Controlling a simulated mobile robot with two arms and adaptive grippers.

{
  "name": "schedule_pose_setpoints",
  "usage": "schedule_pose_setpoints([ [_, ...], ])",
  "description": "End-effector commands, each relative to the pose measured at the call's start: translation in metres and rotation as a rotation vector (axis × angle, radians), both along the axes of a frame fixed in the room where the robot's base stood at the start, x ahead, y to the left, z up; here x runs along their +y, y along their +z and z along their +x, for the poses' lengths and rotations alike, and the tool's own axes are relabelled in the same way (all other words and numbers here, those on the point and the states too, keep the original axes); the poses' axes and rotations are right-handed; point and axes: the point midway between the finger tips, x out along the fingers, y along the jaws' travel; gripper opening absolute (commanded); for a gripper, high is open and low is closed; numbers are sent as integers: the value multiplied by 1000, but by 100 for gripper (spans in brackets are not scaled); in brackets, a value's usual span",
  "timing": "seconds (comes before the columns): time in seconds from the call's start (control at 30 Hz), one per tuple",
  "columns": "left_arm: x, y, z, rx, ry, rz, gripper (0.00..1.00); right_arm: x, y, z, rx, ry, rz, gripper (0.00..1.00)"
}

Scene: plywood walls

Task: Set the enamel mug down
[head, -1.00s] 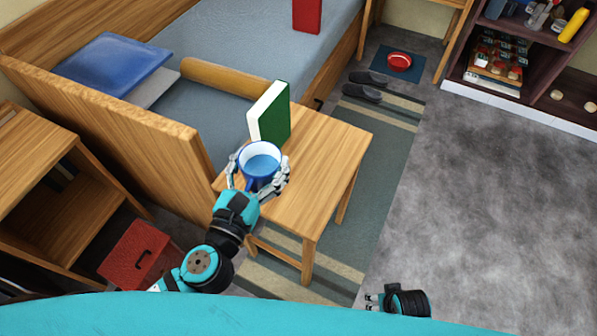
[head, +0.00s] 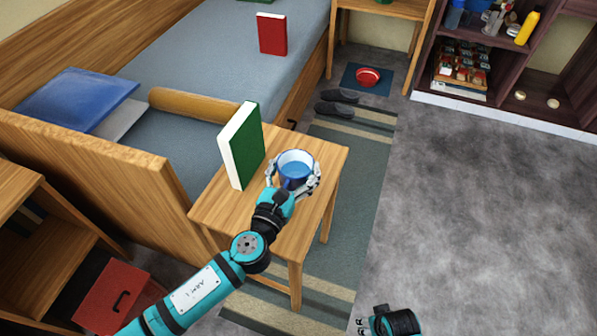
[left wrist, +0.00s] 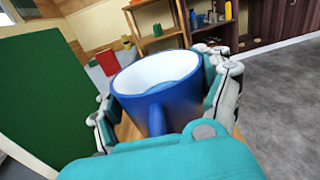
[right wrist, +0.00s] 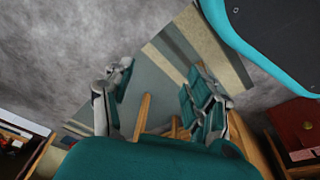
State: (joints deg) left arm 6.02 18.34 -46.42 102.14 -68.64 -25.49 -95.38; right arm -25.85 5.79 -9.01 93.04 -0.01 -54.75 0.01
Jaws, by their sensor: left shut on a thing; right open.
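The enamel mug (head: 295,165) is blue with a white inside and holds blue liquid. It is upright over the right part of the small wooden table (head: 225,208). My left gripper (head: 293,180) is shut around its sides. In the left wrist view the mug (left wrist: 158,100) fills the middle, with its handle toward the camera, between the fingers. Whether its base touches the tabletop is hidden. My right gripper (head: 362,325) is open and empty, low over the floor by the rug; its spread fingers show in the right wrist view (right wrist: 160,105).
A green book (head: 245,150) stands upright on the table, just left of the mug. The bed (head: 205,75) lies behind and left. A striped rug (head: 350,190) runs along the table's right side. The table's front part is clear. A shelf unit (head: 500,110) stands at the far right.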

Motion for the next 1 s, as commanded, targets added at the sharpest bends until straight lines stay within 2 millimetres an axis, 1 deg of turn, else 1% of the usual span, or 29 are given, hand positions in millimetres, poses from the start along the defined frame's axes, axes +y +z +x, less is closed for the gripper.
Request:
schedule_pose_setpoints([
  [0.03, -4, 0, 7, -3, 0, 0, 31, 0, 2, 2, -5, 0, 1, 56],
  [0.1, -6, 0, 12, -3, 0, 0, 31, 0, 5, 3, -7, -1, 1, 56],
  [0.27, -8, -5, 15, 0, 0, 1, 31, 0, 8, 4, -5, -1, 0, 56],
  [0.4, -8, -18, 15, 0, -1, 0, 31, 1, 33, 15, -28, -4, 3, 56],
  [0.6, -7, -33, 15, -1, 0, 0, 31, 2, 69, 23, -45, -7, 4, 56],
  [0.7, -7, -36, 15, -1, 0, 1, 31, 1, 81, 23, -48, -8, 4, 56],
  [0.8, -7, -37, 14, -1, 0, 0, 31, 1, 86, 23, -50, -8, 3, 56],
  [1.0, -7, -36, 15, -2, 0, -1, 31, 1, 87, 23, -49, -9, 3, 56],
])
